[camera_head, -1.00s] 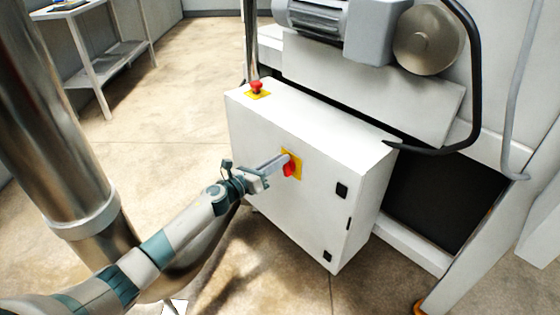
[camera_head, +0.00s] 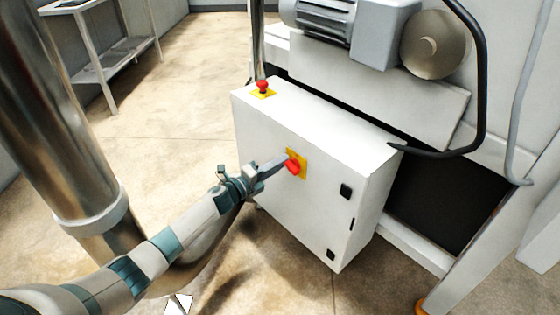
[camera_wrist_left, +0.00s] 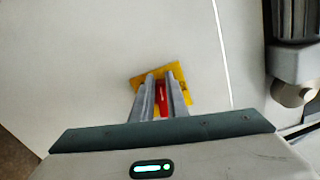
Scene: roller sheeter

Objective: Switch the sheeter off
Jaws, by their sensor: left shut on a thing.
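The sheeter's white control cabinet (camera_head: 285,200) has a red rotary switch (camera_head: 292,167) on a yellow plate (camera_head: 303,165) on its front face. My left gripper (camera_head: 284,161) reaches the switch from the left. In the left wrist view, its two grey fingers (camera_wrist_left: 160,97) are shut on the red switch handle (camera_wrist_left: 162,98), one on each side. The yellow plate (camera_wrist_left: 179,77) looks tilted there. The handle sits slanted on the plate in the head view. My right gripper is not in view.
A red emergency-stop button (camera_head: 262,87) on a yellow base stands on the cabinet's top. A grey motor (camera_head: 322,18) and a black hose (camera_head: 482,90) are above and to the right. A metal table (camera_head: 110,65) stands at the back left. The floor left of the cabinet is clear.

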